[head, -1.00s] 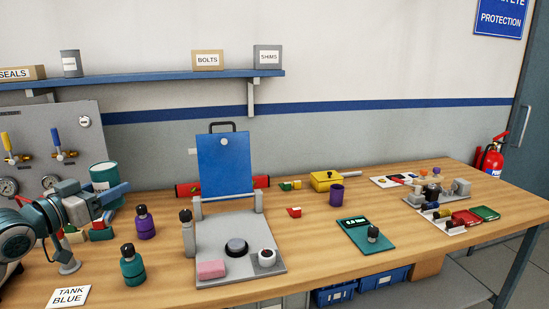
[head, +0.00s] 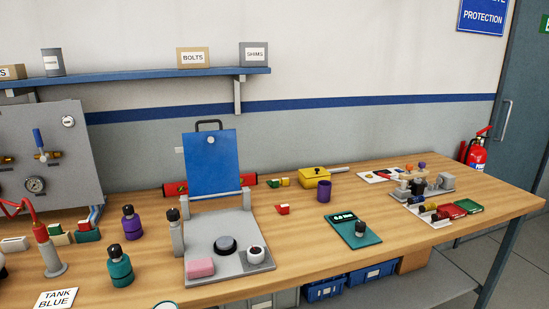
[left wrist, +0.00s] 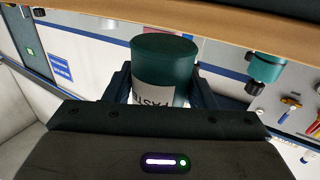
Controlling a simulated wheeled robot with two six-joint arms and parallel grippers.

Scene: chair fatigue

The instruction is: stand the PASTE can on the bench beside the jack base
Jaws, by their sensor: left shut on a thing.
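The teal PASTE can (left wrist: 165,62) with a white label is between the fingers of my left gripper (left wrist: 163,88), which is shut on it. A bench edge runs behind it in that view. In the head view, a pale disc with a teal rim (head: 165,304), likely the can's end, shows at the bottom edge; my left gripper is out of that picture.
A teal bottle (head: 120,269) and a purple bottle (head: 131,226) stand left of the plate. A TANK BLUE card (head: 57,298) lies at the front left. A teal device (head: 352,231) lies to the right. Bare wood (head: 300,240) separates it from the plate.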

